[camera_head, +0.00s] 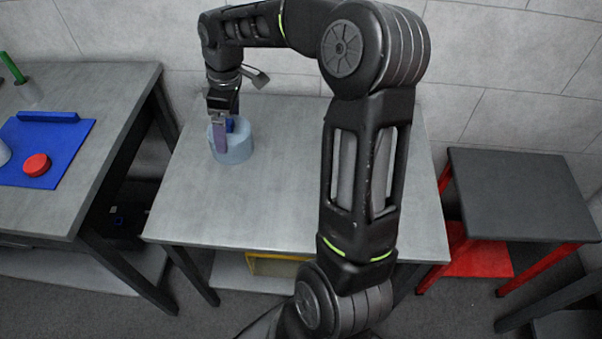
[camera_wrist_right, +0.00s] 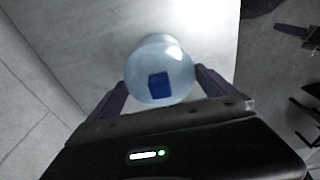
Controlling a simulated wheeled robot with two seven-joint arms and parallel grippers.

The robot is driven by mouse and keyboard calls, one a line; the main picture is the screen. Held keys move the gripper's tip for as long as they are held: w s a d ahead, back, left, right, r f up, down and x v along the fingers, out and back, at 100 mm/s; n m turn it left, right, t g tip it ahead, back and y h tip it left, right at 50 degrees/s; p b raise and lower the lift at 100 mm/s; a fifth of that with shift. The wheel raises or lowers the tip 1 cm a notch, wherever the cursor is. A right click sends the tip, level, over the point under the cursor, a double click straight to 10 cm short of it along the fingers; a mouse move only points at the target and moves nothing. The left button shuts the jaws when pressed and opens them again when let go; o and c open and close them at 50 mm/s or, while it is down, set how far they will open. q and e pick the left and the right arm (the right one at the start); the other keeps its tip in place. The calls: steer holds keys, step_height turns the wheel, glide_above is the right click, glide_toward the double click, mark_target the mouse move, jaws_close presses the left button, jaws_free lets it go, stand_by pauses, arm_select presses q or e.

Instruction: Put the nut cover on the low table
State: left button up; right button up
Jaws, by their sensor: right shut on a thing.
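A pale blue, see-through round piece (camera_head: 235,150), which looks like the nut cover, is at the back left of the middle grey table (camera_head: 285,195). A dark blue square patch shows on it. My right gripper (camera_head: 225,136) points down and is shut on it. In the right wrist view, the nut cover (camera_wrist_right: 160,66) sits between the two purple fingers (camera_wrist_right: 162,92). I cannot tell whether it touches the tabletop. A small dark table (camera_head: 520,190) with red legs and a red shelf stands at the right. It may be the low table, and its top is bare. My left gripper is not in view.
A grey bench (camera_head: 95,85) at the left carries a blue mat (camera_head: 60,150) with a red disc (camera_head: 37,164) and a blue bar (camera_head: 48,117). A gap separates the middle table from the dark one. A wall stands behind. My right arm crosses over the middle table.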

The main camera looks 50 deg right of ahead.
steer(key=shift+s+d, duration=0.1)
steer(key=shift+d, duration=0.1)
step_height(320, 180, down, 6)
steer(key=shift+f, duration=0.2)
stand_by(0.3)
steer(key=shift+f, duration=1.9)
